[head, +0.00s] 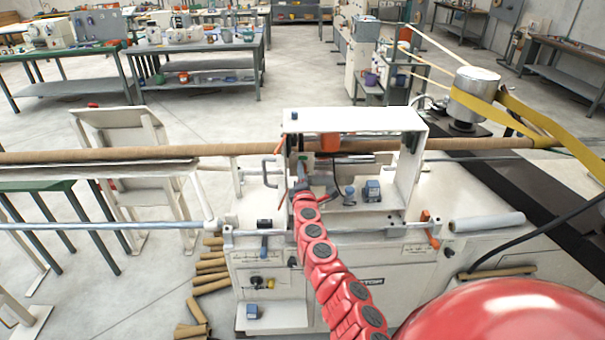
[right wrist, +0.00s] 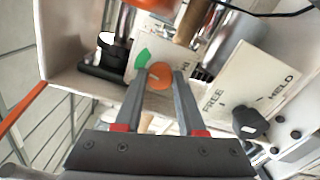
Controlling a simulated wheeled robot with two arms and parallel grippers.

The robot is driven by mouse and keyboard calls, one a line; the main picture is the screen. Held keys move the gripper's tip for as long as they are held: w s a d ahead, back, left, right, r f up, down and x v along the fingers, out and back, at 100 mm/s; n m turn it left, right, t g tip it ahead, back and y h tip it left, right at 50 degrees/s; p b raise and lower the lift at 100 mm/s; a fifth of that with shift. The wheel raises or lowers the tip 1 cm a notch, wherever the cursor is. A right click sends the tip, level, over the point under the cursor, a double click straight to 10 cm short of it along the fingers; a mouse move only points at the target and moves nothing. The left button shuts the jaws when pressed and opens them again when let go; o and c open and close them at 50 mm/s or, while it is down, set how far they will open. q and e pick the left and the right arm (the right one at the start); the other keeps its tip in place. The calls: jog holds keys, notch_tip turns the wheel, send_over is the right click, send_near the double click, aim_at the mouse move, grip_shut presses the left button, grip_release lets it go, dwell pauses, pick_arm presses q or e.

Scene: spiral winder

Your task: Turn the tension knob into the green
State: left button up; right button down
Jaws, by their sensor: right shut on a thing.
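The orange tension knob (right wrist: 159,76) sits on a white dial plate (right wrist: 177,53) in the right wrist view. A green zone (right wrist: 142,58) lies on the plate just up and left of the knob, with lettering to its right. My right gripper (right wrist: 161,74) has its two grey fingers on either side of the knob and is shut on it. I cannot make out where the knob points. In the head view my right gripper (head: 302,174) reaches into the white frame of the winder (head: 352,122), and the knob is hidden there. My left gripper is not in view.
A dark FREE/HELD knob (right wrist: 250,122) on another plate is close to the right of the fingers. A long brown tube (head: 110,155) runs through the machine. A yellow belt (head: 505,117) wraps a metal drum (head: 474,92) at right. Cardboard tubes (head: 211,267) lie on the floor.

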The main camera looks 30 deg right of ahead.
jog(key=c, duration=0.5)
grip_release()
jog(key=shift+s, duration=0.15)
jog(key=shift+s+a+r, duration=0.1)
jog(key=shift+s+a, duration=0.25)
jog(key=shift+s, duration=0.15)
jog(key=b+v, duration=0.2)
jog(key=v, duration=1.4)
